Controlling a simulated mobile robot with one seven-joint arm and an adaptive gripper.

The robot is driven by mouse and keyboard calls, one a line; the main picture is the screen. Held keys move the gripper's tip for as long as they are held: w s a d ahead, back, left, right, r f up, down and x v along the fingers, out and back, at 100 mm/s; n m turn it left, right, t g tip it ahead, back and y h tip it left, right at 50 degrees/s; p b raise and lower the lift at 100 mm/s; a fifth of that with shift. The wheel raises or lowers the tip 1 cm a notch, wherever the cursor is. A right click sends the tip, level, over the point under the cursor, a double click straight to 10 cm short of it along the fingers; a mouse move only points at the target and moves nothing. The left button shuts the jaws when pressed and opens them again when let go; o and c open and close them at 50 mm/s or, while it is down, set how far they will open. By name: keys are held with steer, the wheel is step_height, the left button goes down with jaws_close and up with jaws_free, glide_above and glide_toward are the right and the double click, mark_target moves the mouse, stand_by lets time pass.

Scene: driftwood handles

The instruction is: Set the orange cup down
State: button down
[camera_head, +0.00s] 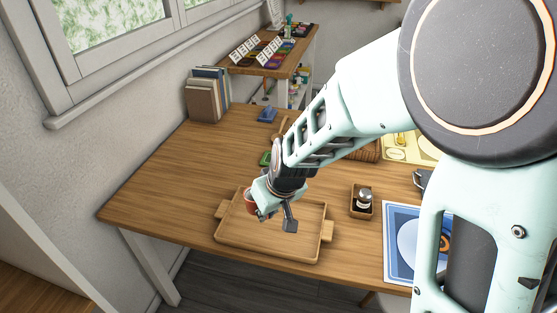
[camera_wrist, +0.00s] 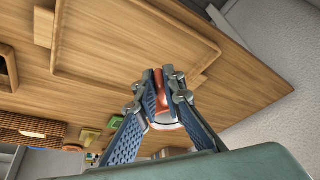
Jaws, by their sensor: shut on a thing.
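The orange cup (camera_head: 251,201) shows as a small reddish shape at my gripper, over the left part of the wooden tray (camera_head: 270,254) in the head view. My gripper (camera_head: 271,212) is shut on the cup. In the wrist view, the fingers of my gripper (camera_wrist: 168,92) pinch the cup (camera_wrist: 160,108), and its pale rim faces the camera. The tray (camera_wrist: 130,85) lies beyond the fingers there. The fingers hide part of the cup, and I cannot tell whether its base touches anything.
A small wooden box (camera_head: 361,211) with a dark jar stands right of the tray. A blue placemat (camera_head: 398,273) with a plate lies further right. Books (camera_head: 207,97) and a blue object (camera_head: 266,115) are at the back. The table (camera_head: 160,190) is clear left of the tray.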

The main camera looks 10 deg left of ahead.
steer(key=w+a+f+b, duration=0.1)
steer(key=f, duration=0.1)
steer(key=w+a+f+b, duration=0.1)
steer(key=w+a+f, duration=0.2)
steer(key=f, duration=0.1)
steer(key=shift+w+a+f+b, duration=0.2)
steer(key=shift+a+f+b, duration=0.1)
steer(key=shift+b, duration=0.1)
steer(key=shift+w+f+b, duration=0.1)
steer(key=shift+f+b, duration=0.95)
steer(key=shift+f, duration=0.5)
steer(key=shift+f, duration=0.25)
steer(key=c, duration=2)
jaws_free()
steer(key=shift+r, duration=0.1)
steer(key=shift+c, duration=0.2)
steer(key=shift+r, duration=0.1)
steer(key=shift+r, duration=0.25)
steer(key=p+v, duration=0.1)
steer(key=v, duration=1)
steer(key=shift+r, duration=0.35)
